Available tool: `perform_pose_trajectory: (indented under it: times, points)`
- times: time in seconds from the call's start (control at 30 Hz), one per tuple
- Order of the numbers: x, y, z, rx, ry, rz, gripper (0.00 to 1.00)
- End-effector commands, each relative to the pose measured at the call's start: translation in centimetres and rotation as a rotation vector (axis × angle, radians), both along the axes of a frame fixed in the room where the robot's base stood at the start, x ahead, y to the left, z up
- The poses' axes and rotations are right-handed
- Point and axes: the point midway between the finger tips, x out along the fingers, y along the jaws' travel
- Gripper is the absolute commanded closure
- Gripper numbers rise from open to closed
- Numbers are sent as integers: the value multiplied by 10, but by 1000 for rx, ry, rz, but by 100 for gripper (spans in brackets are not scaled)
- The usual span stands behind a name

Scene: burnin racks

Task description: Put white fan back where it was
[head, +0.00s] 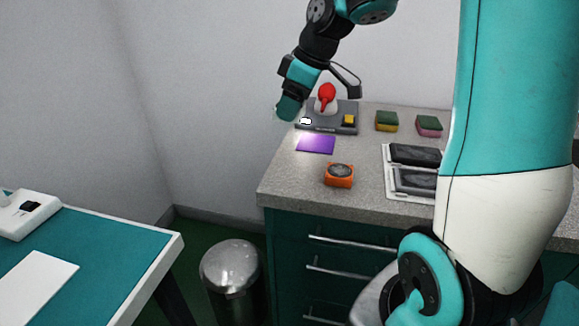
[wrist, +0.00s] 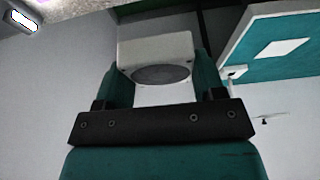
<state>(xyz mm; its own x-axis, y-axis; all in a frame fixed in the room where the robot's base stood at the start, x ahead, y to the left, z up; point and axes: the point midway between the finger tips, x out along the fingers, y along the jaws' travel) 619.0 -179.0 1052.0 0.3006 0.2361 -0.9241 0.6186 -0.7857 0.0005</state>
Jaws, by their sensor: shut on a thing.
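The white fan (wrist: 155,45), a square white block with a dark round grille, sits between the two teal fingers of my gripper (wrist: 158,68) in the wrist view. The gripper is shut on it. In the head view my gripper (head: 287,108) is raised above the left back part of the grey counter, left of the grey device. The fan can hardly be made out there against the pale wall.
The counter (head: 290,185) holds a purple pad (head: 316,144), an orange fan (head: 339,175), a grey device with a red knob (head: 327,94), two sponges (head: 386,121) and a tray (head: 408,195) with dark parts. A teal table (head: 100,245) with a white mat (head: 38,287) stands left; a bin (head: 230,265) stands between.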

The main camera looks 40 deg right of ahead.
Motion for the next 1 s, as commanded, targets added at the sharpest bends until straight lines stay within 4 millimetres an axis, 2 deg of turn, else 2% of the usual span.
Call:
perform_pose_trajectory:
  times: [0.03, 0.1, 0.3, 0.5, 0.73, 1.0]
  points:
    - [0, 1, -17, 4, 6, 0, 64]
    - [-1, 1, -37, 3, 6, 0, 64]
    - [0, 0, -83, 2, 3, -2, 64]
    - [0, -2, -101, 1, 2, -5, 64]
    - [0, -1, -135, 2, 3, -5, 64]
    - [0, -2, -140, -1, -2, -4, 64]
